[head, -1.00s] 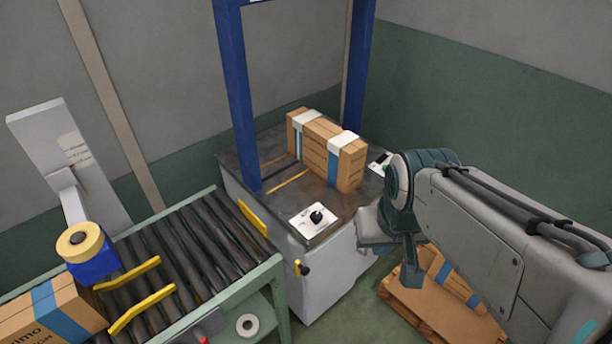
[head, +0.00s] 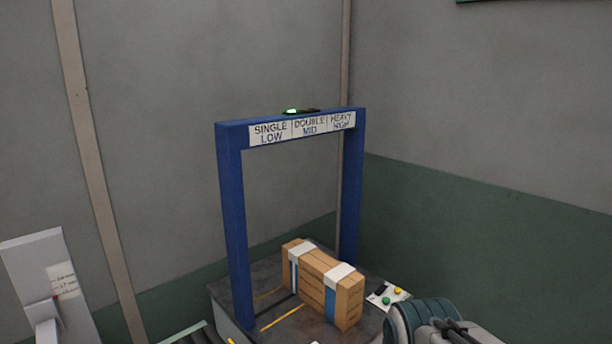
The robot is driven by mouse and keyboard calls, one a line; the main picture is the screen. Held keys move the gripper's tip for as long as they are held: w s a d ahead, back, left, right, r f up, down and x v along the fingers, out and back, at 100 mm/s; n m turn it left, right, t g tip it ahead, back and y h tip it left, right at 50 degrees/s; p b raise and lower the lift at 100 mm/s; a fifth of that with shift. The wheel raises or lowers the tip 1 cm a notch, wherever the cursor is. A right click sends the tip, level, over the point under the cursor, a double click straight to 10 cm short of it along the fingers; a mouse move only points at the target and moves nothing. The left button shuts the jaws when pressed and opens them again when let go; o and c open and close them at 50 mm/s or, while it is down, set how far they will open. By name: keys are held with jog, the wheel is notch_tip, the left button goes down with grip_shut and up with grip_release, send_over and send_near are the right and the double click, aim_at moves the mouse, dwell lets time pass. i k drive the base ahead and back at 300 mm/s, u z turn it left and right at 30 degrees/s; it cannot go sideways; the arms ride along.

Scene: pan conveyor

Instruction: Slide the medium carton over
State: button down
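A brown carton (head: 320,284) with two white straps over its top edges and blue bands stands on the dark table of the blue-framed machine (head: 232,220). It stands at the right part of the table, under the frame's opening. Part of my arm (head: 425,318) shows at the bottom right, to the right of the carton. My gripper is out of view below the picture. Whether this is the medium carton cannot be told from this view alone.
The frame's top bar has a sign (head: 300,129) reading SINGLE LOW, DOUBLE MID, HEAVY HIGH, with a green light (head: 293,111) above it. A panel with green and yellow buttons (head: 388,295) is right of the carton. A grey post (head: 42,285) stands at the left.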

aim_at(342, 307)
jog(key=z, duration=0.05)
jog(key=k, duration=0.2)
jog(key=z, duration=0.85)
jog(key=i, duration=0.65)
jog(key=z, duration=0.05)
